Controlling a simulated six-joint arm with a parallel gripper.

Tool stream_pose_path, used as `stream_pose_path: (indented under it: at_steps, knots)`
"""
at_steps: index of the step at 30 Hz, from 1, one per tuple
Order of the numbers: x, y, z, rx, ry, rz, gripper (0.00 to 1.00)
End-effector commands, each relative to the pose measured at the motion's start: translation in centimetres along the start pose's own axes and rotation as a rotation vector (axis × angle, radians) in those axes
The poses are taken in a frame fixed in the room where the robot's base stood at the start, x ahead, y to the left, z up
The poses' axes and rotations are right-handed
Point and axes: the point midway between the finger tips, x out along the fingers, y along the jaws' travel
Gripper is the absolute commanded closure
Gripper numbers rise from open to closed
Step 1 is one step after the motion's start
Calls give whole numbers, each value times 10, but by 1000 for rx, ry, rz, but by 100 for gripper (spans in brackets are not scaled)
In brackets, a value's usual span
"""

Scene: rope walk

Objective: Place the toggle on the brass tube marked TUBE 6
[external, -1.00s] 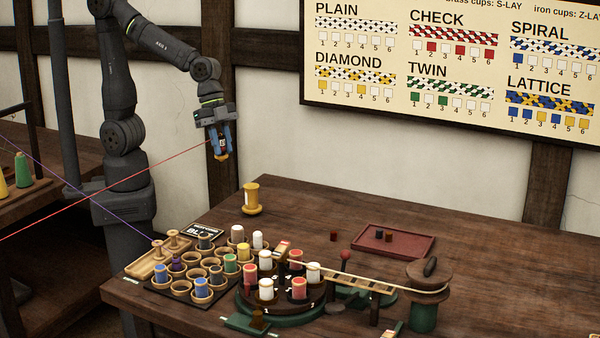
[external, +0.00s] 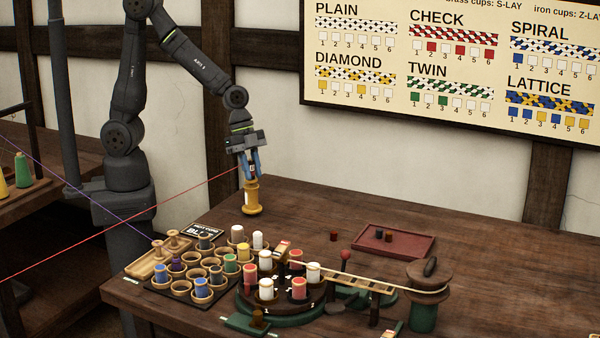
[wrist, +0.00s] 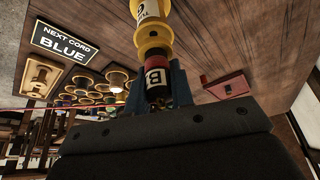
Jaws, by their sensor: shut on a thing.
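My gripper (external: 251,172) is shut on the toggle, a small dark cylinder with a red band and a white label reading B, seen in the wrist view (wrist: 157,90). The brass tube (external: 252,198) is yellow with wide flanges and stands upright on the table, left of centre at the back. My gripper is right above it, with the toggle's red end at the tube's flanged top. I cannot tell whether the toggle touches the tube.
A cup rack (external: 160,289) with coloured bobbins and a round braiding stand (external: 245,302) are in front. A red cord passes left of my gripper. The back right table is clear.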

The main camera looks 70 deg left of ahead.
Motion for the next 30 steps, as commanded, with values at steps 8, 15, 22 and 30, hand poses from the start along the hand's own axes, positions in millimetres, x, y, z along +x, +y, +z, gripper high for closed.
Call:
stream_pose_path:
  at_steps: [8,15,22,30]
  knots:
    - [1,0,0,1,0,-1,100]
    - [3,0,1,1,0,-1,57]
    - [3,0,1,1,0,-1,57]
    - [-15,-1,-1,1,3,-3,57]
